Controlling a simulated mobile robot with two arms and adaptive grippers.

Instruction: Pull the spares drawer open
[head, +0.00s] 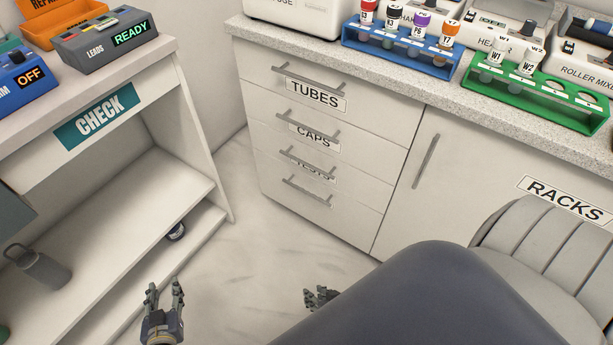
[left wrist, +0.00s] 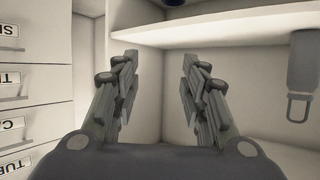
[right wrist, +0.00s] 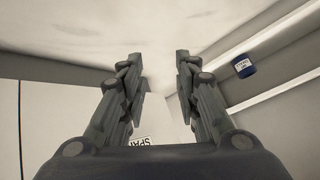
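The spares drawer (head: 290,208) looks to be the bottom one in the white cabinet, below TUBES, CAPS and a third drawer. It is closed, with a grey bar handle (head: 306,191) that mostly hides its label. Part of a label reading "SPA" (right wrist: 139,142) shows in the right wrist view. In the left wrist view, the drawer fronts are upside down at the left edge. My right gripper (head: 315,296) is open and empty, below and in front of the drawers, partly hidden by a dark grey form. My left gripper (head: 164,287) is open and empty, further left.
A desk with open shelves (head: 150,200) stands left, holding a grey bottle (head: 38,268) and a dark blue round item (head: 176,231). A grey chair (head: 550,260) and a large dark grey form (head: 420,300) fill the lower right. Floor (head: 225,245) is clear between desk and drawers.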

